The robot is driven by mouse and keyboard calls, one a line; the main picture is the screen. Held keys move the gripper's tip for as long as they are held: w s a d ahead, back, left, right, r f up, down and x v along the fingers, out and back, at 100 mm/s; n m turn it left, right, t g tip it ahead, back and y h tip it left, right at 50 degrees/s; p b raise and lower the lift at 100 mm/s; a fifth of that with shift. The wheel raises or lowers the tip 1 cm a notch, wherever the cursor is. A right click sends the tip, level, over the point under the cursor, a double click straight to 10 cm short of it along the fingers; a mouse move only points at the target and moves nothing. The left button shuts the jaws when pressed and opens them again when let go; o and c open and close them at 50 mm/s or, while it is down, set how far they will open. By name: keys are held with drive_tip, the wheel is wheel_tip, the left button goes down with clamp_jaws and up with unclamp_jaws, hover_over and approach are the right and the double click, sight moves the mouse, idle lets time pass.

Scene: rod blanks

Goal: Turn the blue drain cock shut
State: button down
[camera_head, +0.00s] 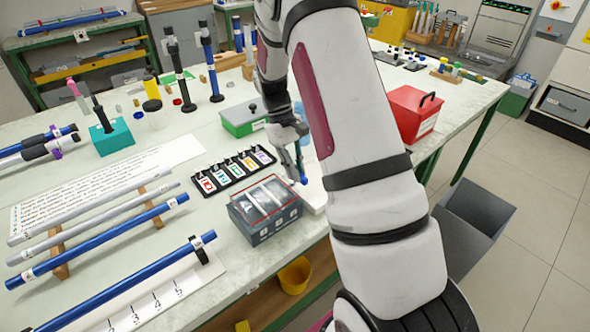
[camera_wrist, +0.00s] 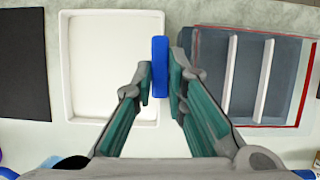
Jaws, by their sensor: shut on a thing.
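The blue drain cock (camera_wrist: 159,52) shows in the wrist view as an upright blue bar between my fingertips. In the head view only a small blue end of it (camera_head: 304,181) shows below my fingers. My gripper (camera_wrist: 160,82) is shut on it, one finger on each side. In the head view my gripper (camera_head: 299,168) points down at the white tray (camera_head: 317,204), which is partly hidden by my arm. The wrist view shows this tray (camera_wrist: 108,115) empty, just left of the cock. What the cock is mounted on is hidden.
A grey compartment box (camera_head: 247,229) with a clear lid stands close left of my gripper; it is at right in the wrist view (camera_wrist: 208,70). A black rack of coloured labels (camera_head: 225,185), a green box (camera_head: 238,127) and a red box (camera_head: 412,105) are nearby. Rods lie at left.

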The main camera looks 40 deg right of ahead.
drive_tip(key=shift+m, duration=0.4)
drive_tip(key=c, duration=1.6)
unclamp_jaws()
drive_tip(key=v, duration=0.8)
drive_tip(key=shift+d, duration=0.1)
